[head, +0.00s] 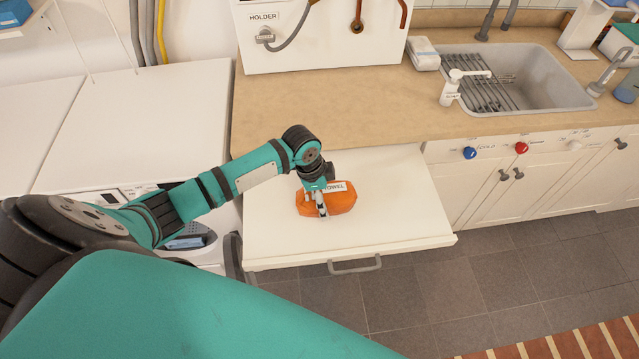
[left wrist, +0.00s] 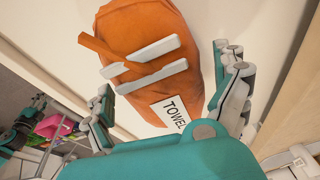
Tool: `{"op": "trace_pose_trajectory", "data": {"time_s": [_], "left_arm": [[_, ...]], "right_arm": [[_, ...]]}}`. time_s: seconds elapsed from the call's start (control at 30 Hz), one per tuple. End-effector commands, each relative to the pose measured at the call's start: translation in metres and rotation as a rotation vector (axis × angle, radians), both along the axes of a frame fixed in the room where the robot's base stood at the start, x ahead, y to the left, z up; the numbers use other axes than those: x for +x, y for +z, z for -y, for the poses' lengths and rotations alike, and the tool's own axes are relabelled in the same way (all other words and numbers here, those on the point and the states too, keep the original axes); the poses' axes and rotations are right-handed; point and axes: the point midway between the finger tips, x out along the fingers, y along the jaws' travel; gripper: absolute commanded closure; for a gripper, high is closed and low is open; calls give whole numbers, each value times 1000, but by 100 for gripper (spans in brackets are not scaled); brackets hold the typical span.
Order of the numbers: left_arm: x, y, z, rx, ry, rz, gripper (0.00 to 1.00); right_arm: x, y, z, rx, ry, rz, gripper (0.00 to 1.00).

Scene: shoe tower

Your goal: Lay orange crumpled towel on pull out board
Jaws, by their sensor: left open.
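The orange crumpled towel (head: 341,200) lies on the white pull-out board (head: 400,215), near its middle. It has a white label reading "TOWEL". The towel also shows in the left wrist view (left wrist: 140,30), with the label turned toward my gripper. My left gripper (head: 321,212) is over the towel in the head view. In the left wrist view its fingers (left wrist: 168,85) are spread apart, one on each side of the towel. I cannot tell whether they touch it. My right gripper is not in view.
The board is pulled out below the wooden counter (head: 330,110) and has a grey handle (head: 355,266) at its front. The board is bare around the towel. White machines (head: 140,130) stand to the left, and a sink (head: 515,80) is at the right.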

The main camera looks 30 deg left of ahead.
Motion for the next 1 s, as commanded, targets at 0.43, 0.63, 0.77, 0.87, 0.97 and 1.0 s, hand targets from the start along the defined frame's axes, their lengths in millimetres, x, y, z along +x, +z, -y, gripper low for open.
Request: {"op": "trace_pose_trajectory", "data": {"time_s": [0.43, 0.63, 0.77, 0.87, 0.97, 1.0], "left_arm": [[-14, 86, -16, 2, 0, 4, 2], [-18, 106, -19, 0, 0, 1, 2], [-19, 109, -19, 0, 0, -1, 2], [-19, 109, -19, 0, 0, -1, 2], [-19, 109, -19, 0, 0, 0, 2], [-19, 109, -19, 0, 0, 0, 2]], "right_arm": [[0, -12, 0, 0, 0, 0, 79], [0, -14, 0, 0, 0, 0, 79], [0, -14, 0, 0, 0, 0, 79], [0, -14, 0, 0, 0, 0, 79], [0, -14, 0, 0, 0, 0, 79], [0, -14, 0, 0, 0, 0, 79]]}}
